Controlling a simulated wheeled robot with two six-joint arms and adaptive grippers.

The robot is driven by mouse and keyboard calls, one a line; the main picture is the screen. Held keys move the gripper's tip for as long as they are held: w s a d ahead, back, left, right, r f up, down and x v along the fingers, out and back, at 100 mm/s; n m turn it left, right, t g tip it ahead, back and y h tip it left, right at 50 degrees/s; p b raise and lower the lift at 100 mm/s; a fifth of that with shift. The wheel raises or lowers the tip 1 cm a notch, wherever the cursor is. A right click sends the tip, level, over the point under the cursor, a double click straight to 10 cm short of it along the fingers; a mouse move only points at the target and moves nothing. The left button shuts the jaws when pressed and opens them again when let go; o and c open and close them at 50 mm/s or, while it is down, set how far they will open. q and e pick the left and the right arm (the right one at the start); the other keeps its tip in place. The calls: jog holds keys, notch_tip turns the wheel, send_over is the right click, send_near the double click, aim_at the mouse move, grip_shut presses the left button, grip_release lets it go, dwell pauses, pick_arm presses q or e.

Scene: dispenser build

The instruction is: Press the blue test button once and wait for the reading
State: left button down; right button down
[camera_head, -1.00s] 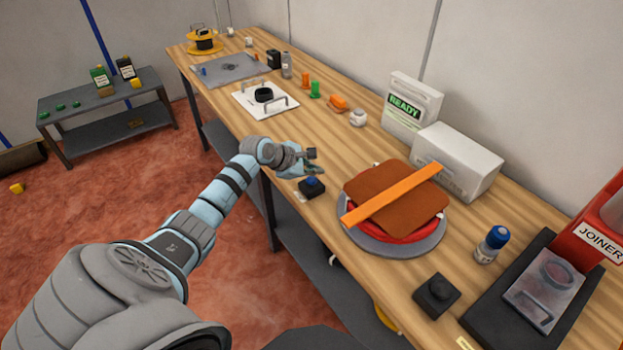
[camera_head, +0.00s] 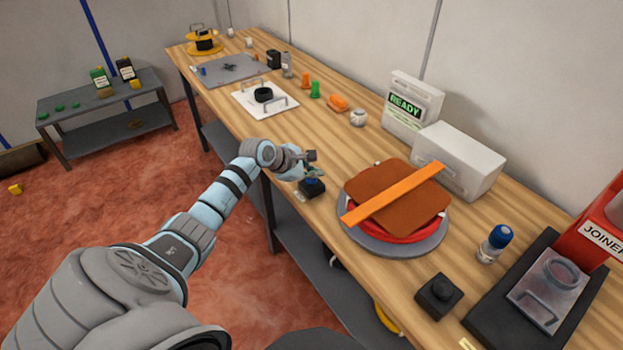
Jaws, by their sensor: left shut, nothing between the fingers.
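The blue test button (camera_head: 313,184) sits on a small black box near the front edge of the wooden bench. My left gripper (camera_head: 315,170) is shut and empty, just above and behind the button. It partly hides the button's top, and I cannot tell whether the fingers touch it. A white unit with a display reading "READY" (camera_head: 405,106) stands at the back of the bench against the wall. My right gripper is not in view.
To the right is a round grey base (camera_head: 377,247) with a red ring, brown plate and orange bar. A white tray (camera_head: 284,108) lies beyond my gripper.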

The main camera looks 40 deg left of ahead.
aim_at(313, 180)
pick_arm(q)
jog(key=shift+f+b, duration=0.35)
jog(key=shift+f, duration=0.05)
jog(key=shift+r, duration=0.1)
dwell(0.4)
jog(key=shift+r+p, duration=0.75)
jog(key=shift+r, duration=0.2)
jog(key=shift+r, duration=0.1)
notch_tip(313, 180, up, 5)
jog(key=p, duration=0.3)
jog(key=shift+p, duration=0.4)
